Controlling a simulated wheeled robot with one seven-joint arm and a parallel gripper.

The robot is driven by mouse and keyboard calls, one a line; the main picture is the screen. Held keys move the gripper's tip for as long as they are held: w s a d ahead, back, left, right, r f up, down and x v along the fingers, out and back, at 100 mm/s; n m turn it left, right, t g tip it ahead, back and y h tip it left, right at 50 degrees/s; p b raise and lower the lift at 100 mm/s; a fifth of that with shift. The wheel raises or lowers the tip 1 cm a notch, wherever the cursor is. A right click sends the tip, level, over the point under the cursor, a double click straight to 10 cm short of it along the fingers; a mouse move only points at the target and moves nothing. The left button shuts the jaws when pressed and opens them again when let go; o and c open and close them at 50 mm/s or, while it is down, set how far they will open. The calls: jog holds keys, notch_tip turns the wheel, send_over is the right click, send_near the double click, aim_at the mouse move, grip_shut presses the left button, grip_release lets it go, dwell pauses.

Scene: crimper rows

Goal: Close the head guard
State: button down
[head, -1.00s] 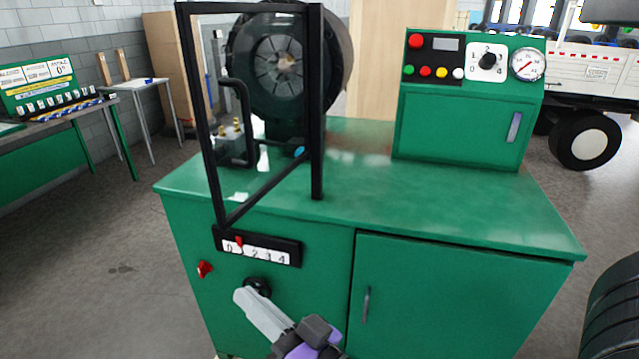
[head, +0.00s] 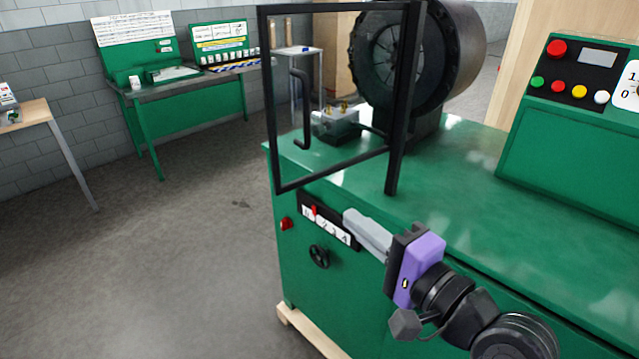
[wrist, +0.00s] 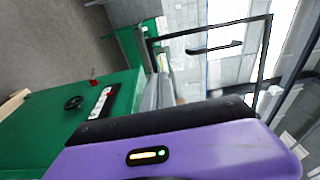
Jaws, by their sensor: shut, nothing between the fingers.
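The head guard (head: 335,172) is a black rectangular frame with a clear pane. In the head view it hangs from a black post (head: 397,150) on the bench's front edge and stands swung out from the crimper head (head: 415,60), its free side jutting past the bench. Its bent black handle (head: 304,110) is on the free side; guard and handle also show in the wrist view (wrist: 268,60). My gripper (head: 352,218) is shut and empty. Its grey fingers are in front of the numbered plate, below the guard's lower bar, seemingly apart from it.
The green cabinet (head: 470,215) carries a control box (head: 570,130), a numbered plate (head: 328,228), a red knob (head: 286,224) and a black handwheel (head: 319,256). A green workbench (head: 190,85) stands behind at left. The floor (head: 190,270) left of the cabinet is clear.

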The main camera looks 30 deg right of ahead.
aim_at(298, 175)
jog(key=w, duration=0.4)
jog(key=w+a, duration=0.1)
jog(key=w, duration=0.3)
jog(key=w+a, duration=0.1)
jog(key=w, duration=0.3)
jog(key=shift+w+r, duration=0.15)
jog(key=shift+w, duration=0.75)
jog(key=shift+w, duration=0.15)
